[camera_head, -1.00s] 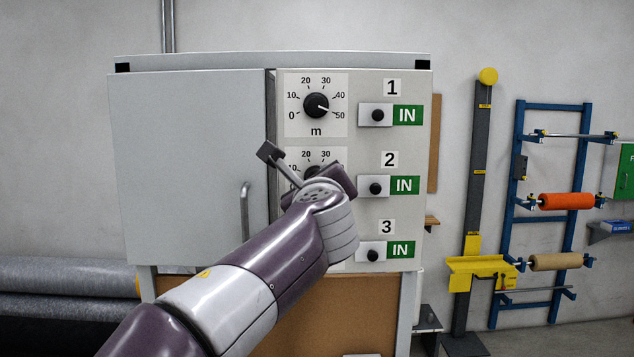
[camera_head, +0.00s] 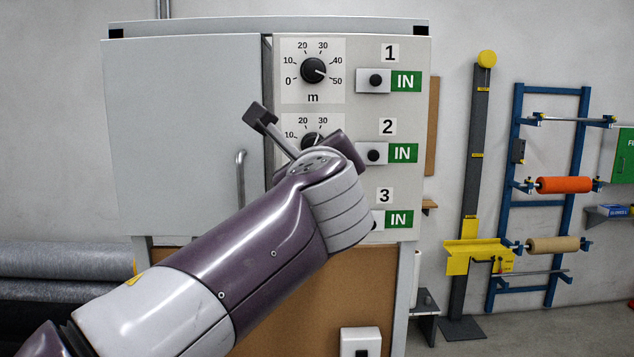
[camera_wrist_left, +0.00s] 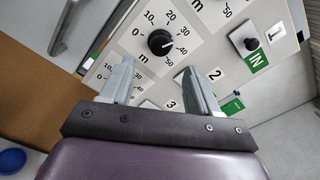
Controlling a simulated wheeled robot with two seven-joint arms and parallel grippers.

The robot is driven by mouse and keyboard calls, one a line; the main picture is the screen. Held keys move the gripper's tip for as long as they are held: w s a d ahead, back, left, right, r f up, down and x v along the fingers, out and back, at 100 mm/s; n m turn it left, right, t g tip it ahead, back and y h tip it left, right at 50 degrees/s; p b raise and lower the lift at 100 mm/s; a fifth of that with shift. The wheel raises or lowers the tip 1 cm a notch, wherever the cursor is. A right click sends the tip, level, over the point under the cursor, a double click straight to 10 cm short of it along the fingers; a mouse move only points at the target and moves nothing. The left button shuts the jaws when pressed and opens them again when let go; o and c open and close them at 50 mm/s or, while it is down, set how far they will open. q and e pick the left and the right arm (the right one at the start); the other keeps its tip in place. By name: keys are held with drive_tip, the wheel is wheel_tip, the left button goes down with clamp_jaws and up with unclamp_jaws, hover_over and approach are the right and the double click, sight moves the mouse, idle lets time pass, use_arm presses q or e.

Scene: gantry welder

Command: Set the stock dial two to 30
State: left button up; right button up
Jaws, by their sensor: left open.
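Stock dial two (camera_head: 311,140) is the middle black knob on the grey panel, with a 0 to 50 scale. My left gripper covers its lower part in the head view. In the left wrist view the whole knob (camera_wrist_left: 160,43) shows just beyond and between the fingertips. Its white mark is on the side of the higher numbers, but is too small to read surely. My left gripper (camera_wrist_left: 158,68) is open, its two fingers apart with nothing between them. Whether a finger touches the panel I cannot tell. My right gripper is not in view.
Dial one (camera_head: 313,70) is above, pointing near 50. Small black knobs with green IN labels (camera_head: 403,153) are to the right of the dials. A cabinet door handle (camera_head: 240,180) sticks out at the left. A blue rack (camera_head: 518,200) with rolls stands at the far right.

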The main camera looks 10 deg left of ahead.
use_arm(q)
drive_tip(key=b+v, duration=0.1)
drive_tip(key=v, duration=0.4)
drive_tip(key=shift+s, duration=0.2)
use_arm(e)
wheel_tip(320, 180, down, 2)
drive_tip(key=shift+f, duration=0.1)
